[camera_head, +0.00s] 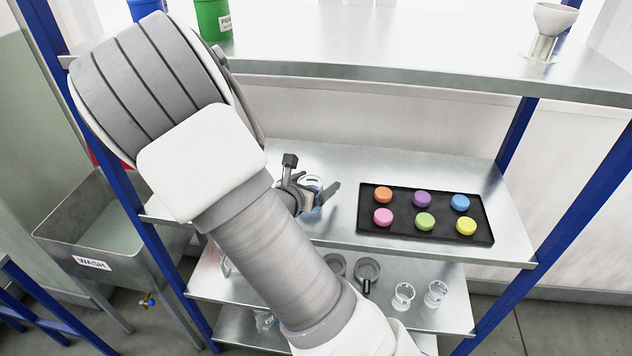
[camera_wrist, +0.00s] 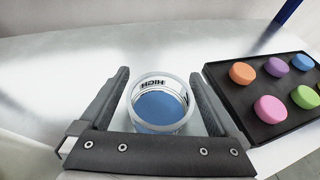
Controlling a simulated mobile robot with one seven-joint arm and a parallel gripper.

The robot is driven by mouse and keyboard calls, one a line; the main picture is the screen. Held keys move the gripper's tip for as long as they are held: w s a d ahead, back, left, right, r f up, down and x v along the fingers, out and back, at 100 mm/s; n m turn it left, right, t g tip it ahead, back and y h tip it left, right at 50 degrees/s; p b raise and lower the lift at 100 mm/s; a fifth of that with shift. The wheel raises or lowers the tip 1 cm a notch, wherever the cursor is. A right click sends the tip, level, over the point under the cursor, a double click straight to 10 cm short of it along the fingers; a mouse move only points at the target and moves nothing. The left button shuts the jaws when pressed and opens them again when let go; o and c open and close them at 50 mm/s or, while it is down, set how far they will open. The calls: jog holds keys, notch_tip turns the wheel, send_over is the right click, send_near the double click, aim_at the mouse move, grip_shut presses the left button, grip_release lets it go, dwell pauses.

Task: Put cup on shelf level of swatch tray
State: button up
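The cup (camera_wrist: 160,103) is clear, with a pale rim, the word HIGH and blue inside. It also shows partly behind my gripper in the head view (camera_head: 312,184). It is at the left part of the middle shelf level, and I cannot tell whether its base touches the shelf. My gripper (camera_wrist: 158,76) has one finger on each side of the cup, with narrow gaps visible beside it; it also shows in the head view (camera_head: 318,196). The black swatch tray (camera_head: 372,222) with several coloured round pieces lies on the same shelf, right of the cup; it also shows in the wrist view (camera_wrist: 240,97).
Bare middle shelf (camera_head: 345,165) lies around the cup. The upper shelf (camera_head: 400,50) carries a green container (camera_head: 212,18), a blue one and a funnel-like piece (camera_head: 548,25). Glasses (camera_head: 403,296) and dark dishes stand on a lower shelf. A WASH sink (camera_head: 95,225) is at left.

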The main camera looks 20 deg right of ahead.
jog(key=shift+r, duration=0.2)
jog(key=p+v, duration=0.2)
jog(key=v, duration=0.8)
jog(key=shift+s+a+r, duration=0.15)
jog(key=shift+a+r, duration=0.05)
jog(key=shift+a, duration=0.05)
jog(key=shift+s+a+r, duration=0.2)
jog(key=shift+s+a, duration=0.15)
jog(key=shift+s, duration=0.1)
jog(key=s+d+r+m+g+y, duration=0.2)
jog(key=s+r+m+g, duration=0.1)
jog(key=s+m, duration=0.3)
jog(key=s+d+r+m+g+y, duration=0.2)
jog(key=s+m+g, duration=0.15)
jog(key=m, duration=0.55)
jog(key=s+a+r+m+t+y, duration=0.3)
jog(key=s+a+r+m+y, duration=0.3)
jog(key=r+m, duration=0.4)
jog(key=shift+s+a+m+t+y, duration=0.35)
jog(key=shift+s+a, duration=0.3)
jog(key=shift+a, duration=0.3)
